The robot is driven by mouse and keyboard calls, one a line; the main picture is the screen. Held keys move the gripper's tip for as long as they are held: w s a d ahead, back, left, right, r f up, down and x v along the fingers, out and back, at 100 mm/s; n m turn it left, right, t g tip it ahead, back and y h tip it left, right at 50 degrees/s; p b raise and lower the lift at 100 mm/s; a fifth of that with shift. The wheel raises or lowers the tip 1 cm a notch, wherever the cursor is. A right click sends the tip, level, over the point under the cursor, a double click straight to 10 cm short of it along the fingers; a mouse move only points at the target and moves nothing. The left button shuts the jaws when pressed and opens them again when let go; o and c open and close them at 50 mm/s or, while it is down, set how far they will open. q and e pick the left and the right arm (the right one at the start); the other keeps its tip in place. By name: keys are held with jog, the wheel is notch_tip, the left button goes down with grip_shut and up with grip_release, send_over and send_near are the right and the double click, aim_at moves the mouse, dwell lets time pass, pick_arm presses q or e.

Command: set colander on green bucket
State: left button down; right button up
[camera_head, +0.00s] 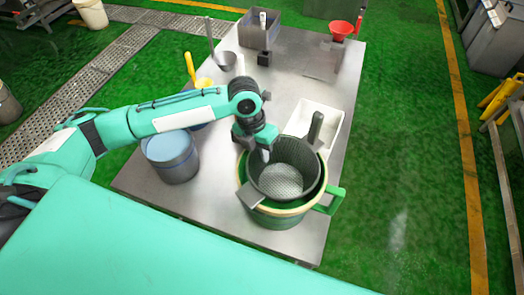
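The dark grey colander (281,180) with a perforated bottom is over the mouth of the green bucket (285,220). Its two flat handles point to the lower left and upper right. The bucket stands on the steel table, with a pale rim and a green handle on its right. I cannot tell whether the colander rests on the rim or hangs just above it. My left gripper (264,152) is at the colander's upper-left rim, pointing down. Its fingers are partly hidden, so I cannot tell if they are shut on the rim. My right gripper is out of view.

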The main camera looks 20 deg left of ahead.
pick_arm(q)
jog(key=shift+f, duration=0.3)
jog(key=c, duration=1.6)
grip_release()
jog(key=b+v, duration=0.3)
jog(key=v, duration=1.1)
jog(key=shift+d+f, duration=0.1)
jog(key=shift+f, duration=0.05)
